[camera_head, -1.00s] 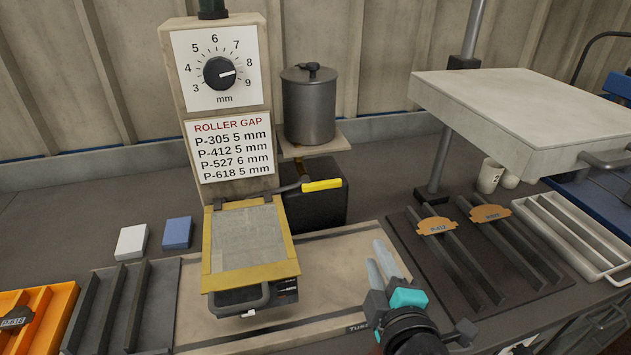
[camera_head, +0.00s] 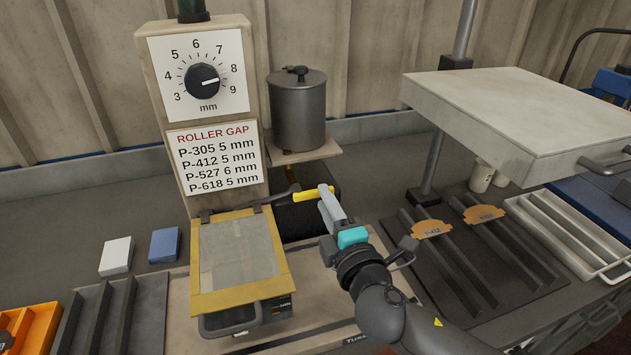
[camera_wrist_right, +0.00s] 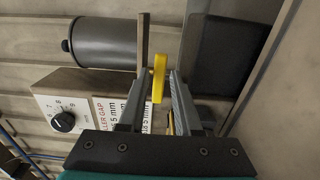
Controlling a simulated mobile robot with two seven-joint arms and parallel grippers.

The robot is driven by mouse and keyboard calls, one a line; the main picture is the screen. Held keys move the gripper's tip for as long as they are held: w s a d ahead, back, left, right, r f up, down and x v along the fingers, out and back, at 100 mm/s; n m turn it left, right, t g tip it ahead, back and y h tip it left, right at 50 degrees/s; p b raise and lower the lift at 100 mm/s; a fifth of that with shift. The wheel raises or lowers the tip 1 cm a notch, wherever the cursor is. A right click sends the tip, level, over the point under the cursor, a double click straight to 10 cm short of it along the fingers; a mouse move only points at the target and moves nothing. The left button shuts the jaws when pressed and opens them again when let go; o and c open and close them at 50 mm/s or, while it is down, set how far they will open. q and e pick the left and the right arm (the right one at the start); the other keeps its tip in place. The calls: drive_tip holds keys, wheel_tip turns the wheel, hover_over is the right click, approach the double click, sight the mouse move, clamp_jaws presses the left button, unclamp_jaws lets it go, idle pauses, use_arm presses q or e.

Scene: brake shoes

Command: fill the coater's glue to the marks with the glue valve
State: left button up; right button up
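The coater is a tall beige column with a gap dial (camera_head: 203,82), a roller gap sign and a yellow-framed lid (camera_head: 240,262) with a clear pane low in front. The grey glue pot (camera_head: 298,110) stands on a shelf at the column's right. The glue valve's yellow handle (camera_head: 313,193) sticks out to the right below the shelf. My right gripper (camera_head: 330,204) is at the handle's right end. In the right wrist view the yellow handle (camera_wrist_right: 158,78) lies between the two parted fingers (camera_wrist_right: 155,92). Glue level and marks cannot be made out. My left gripper is out of view.
A pale raised plate (camera_head: 510,115) on a post overhangs the right side. Below it a dark rack (camera_head: 465,260) holds bars with orange tags. A white and a blue block (camera_head: 164,244) lie left of the coater, with a dark tray and an orange bin in front.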

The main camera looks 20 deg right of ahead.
drive_tip(key=w, duration=0.6)
drive_tip(key=shift+w+a, duration=0.15)
drive_tip(key=shift+w, duration=0.1)
drive_tip(key=shift+c, duration=0.4)
clamp_jaws()
